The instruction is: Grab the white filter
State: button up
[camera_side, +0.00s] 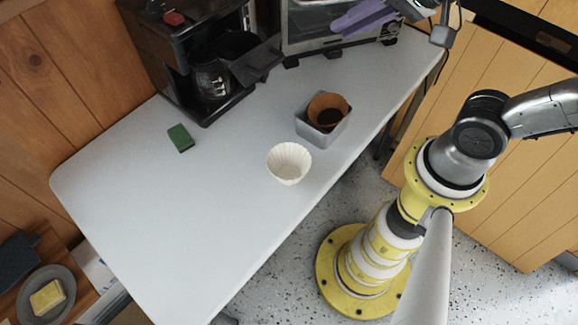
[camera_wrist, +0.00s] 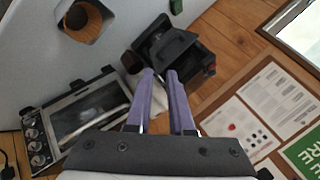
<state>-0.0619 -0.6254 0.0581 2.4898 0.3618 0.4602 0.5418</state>
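The white filter (camera_side: 289,162) is a fluted paper cup standing mouth up and empty on the grey table, near its right-hand edge in the side view. It is not visible in the wrist view. My gripper (camera_side: 340,28) has two purple fingers and is high at the top of the side view, in front of the toaster oven and well away from the filter. In the wrist view the fingertips of my gripper (camera_wrist: 160,73) are a little apart, with nothing between them.
A grey square container (camera_side: 309,133) holding a brown filter with dark contents (camera_side: 328,111) stands just behind the white filter. A coffee maker (camera_side: 196,42), toaster oven (camera_side: 300,22) and green sponge (camera_side: 180,138) are also on the table (camera_side: 190,225). The table's front left is clear.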

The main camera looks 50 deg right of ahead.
jog(key=w+a+f+m, duration=0.4)
jog(key=m, duration=0.1)
jog(key=m+g+h, duration=0.1)
jog(key=m+g, duration=0.2)
jog(key=m, duration=0.3)
send_over(289, 168)
notch_tip(289, 168, down, 15)
jog(key=s+a+f+n+g+h, duration=0.2)
jog(key=s+f, duration=0.5)
jog(key=f, duration=0.1)
jog(key=shift+x, duration=3.55)
jog(key=shift+s, duration=0.1)
grip_shut()
